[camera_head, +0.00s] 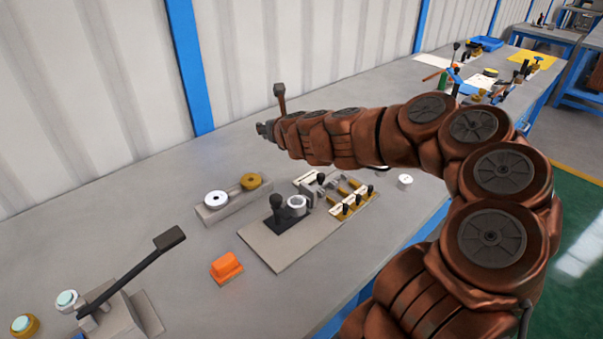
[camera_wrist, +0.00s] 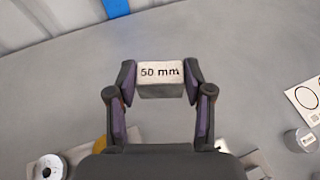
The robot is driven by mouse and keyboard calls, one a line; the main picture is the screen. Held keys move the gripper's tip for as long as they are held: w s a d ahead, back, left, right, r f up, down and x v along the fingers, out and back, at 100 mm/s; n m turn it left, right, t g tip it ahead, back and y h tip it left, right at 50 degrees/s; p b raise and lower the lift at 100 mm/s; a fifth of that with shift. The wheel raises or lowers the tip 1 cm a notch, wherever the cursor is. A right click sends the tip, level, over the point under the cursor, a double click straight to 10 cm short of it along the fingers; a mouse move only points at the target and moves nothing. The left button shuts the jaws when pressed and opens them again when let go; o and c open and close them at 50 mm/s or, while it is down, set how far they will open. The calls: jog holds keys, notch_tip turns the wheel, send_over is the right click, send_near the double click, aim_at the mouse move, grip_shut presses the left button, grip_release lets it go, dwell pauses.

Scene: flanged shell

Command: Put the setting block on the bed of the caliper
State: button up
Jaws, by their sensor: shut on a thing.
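My gripper (camera_wrist: 163,85) is shut on the setting block (camera_wrist: 160,80), a pale grey block marked "50 mm". The block sits between the two fingertips, with its marked face toward the wrist camera. In the head view my gripper (camera_head: 264,130) is at the left end of my arm, above the back of the bench; the block is hard to make out there. The fixture (camera_head: 300,205) on a grey plate, with a ring, black knobs and labelled brass parts, appears to be the caliper. It lies in front of and below my gripper. I cannot make out its bed clearly.
A grey rack (camera_head: 222,208) holds a white ring and a brass ring. An orange block (camera_head: 226,267) and a long-handled lever device (camera_head: 125,300) stand at front left. A small pale cylinder (camera_head: 404,181) is right of the fixture. The bench's back left is clear.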

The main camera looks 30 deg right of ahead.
jog(key=s+d+f+n+y+b, duration=0.1)
jog(key=s+d+f+b, duration=0.1)
jog(key=s+d, duration=0.3)
jog(key=s+d+f+n+y+b, duration=0.1)
jog(key=s+d+f+y+b, duration=0.1)
jog(key=s+d, duration=0.3)
jog(key=s+d+f+n+y+b, duration=0.1)
jog(key=s+d+f+b, duration=0.2)
jog(key=d, duration=0.4)
jog(key=shift+s+d+n+b, duration=0.2)
jog(key=shift+s+b, duration=0.1)
jog(key=shift+s, duration=0.35)
jog(key=shift+s+d+n+b, duration=0.2)
jog(key=shift+s+b, duration=0.1)
jog(key=shift+s, duration=0.35)
jog(key=w, duration=0.5)
jog(key=w+f, duration=0.1)
jog(key=w, duration=0.9)
jog(key=shift+w+f, duration=0.25)
jog(key=shift+w, duration=0.15)
jog(key=shift+f, duration=1.75)
jog(key=shift+f, duration=0.15)
jog(key=o, duration=1.3)
